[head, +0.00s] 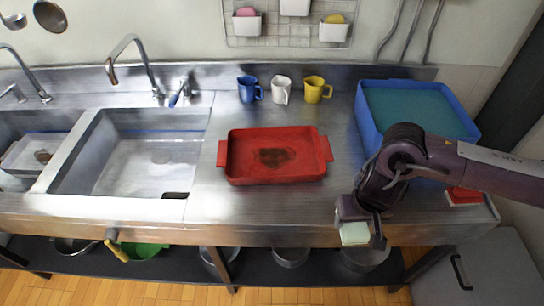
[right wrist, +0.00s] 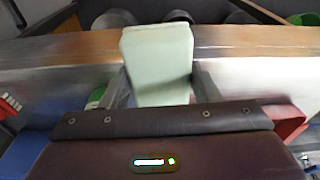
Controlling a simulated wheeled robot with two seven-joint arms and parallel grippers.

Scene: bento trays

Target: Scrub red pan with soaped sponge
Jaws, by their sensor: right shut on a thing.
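The red pan (head: 275,180) lies on the steel counter left of my right gripper, with a dark brown stain (head: 273,158) on its floor. My right gripper (head: 362,226) is shut on a pale green sponge (head: 355,234), held near the counter's front edge, apart from the pan. The sponge (right wrist: 157,62) also stands between the fingers in the right wrist view. I cannot tell from its surface whether it is soaped. My left gripper is not in view.
A blue tub (head: 366,118) with a teal inside stands right of the pan, behind my right arm. Blue (head: 247,90), white (head: 281,92) and yellow (head: 315,92) mugs stand behind the pan. The sink (head: 130,165) is at left. A red item (head: 465,196) lies at the right end.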

